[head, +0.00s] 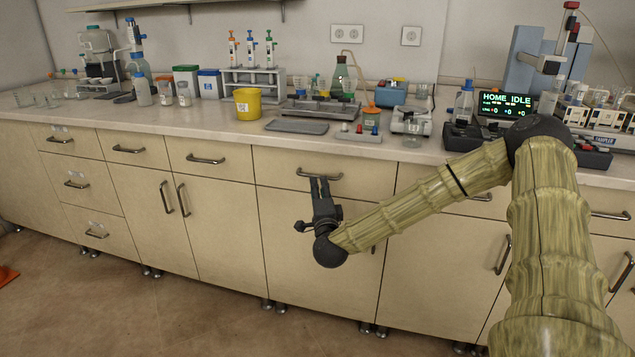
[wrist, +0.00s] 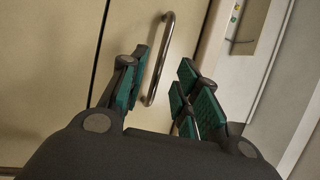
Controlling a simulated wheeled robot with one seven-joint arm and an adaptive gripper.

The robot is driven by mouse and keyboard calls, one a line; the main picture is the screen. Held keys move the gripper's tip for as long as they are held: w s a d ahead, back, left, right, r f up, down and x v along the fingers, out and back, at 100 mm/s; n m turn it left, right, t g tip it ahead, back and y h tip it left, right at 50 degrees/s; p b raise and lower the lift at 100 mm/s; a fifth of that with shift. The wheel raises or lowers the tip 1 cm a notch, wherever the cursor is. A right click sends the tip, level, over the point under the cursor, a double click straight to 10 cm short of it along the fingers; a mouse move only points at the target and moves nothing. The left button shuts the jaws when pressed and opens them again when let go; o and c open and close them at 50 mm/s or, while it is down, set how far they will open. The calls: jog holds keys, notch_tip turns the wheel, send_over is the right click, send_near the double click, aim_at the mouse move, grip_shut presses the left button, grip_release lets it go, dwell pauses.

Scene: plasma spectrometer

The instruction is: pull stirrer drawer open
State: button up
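A cream drawer front (head: 375,180) under the worktop has a curved metal handle (head: 335,177). The drawer looks shut, flush with the fronts beside it. No label shows on it, so I cannot tell its name. My gripper (head: 319,184) is at this handle, left of its middle. In the wrist view, the handle (wrist: 162,50) runs between the two green-padded fingers of my gripper (wrist: 165,88). The fingers stand apart with a gap on both sides of the bar. The handle's lower end is close to the left finger.
The worktop (head: 225,122) above holds a yellow tub (head: 248,104), a grey tray (head: 297,127), a balance (head: 410,121) and other labware. Neighbouring drawers and cupboard doors are shut, with protruding handles. The floor (head: 190,315) in front of the cabinets is clear.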

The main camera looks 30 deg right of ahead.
jog(key=shift+x, duration=2.45)
grip_shut()
